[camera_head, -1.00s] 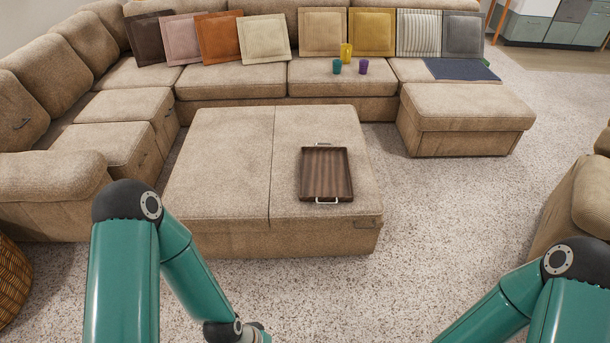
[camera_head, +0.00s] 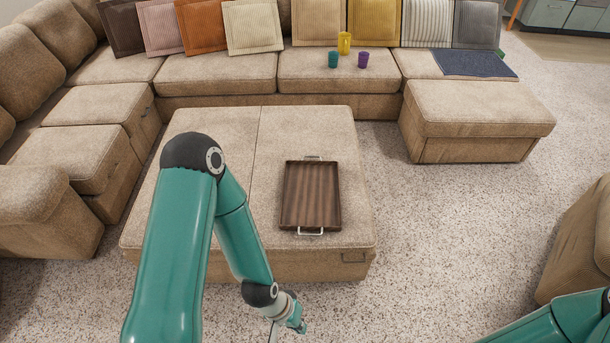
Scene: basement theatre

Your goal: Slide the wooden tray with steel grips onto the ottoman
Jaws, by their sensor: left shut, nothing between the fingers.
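The dark wooden tray (camera_head: 311,193) lies flat on the right half of the beige ottoman (camera_head: 205,128). A steel grip shows at its near end and another at its far end. My left gripper (camera_head: 273,334) shows only in part at the bottom edge, below the wrist. It is shut and empty, on the near side of the ottoman and apart from the tray in the picture. My left arm covers part of the ottoman's left half. Only a link of my right arm shows at the lower right; its gripper is out of view.
A beige sectional sofa (camera_head: 215,72) runs along the back and left, with a chaise (camera_head: 478,108) at right. A teal cup (camera_head: 333,60), a yellow cup (camera_head: 344,43) and a purple cup (camera_head: 362,60) stand on it. Carpet (camera_head: 430,220) is clear right of the ottoman.

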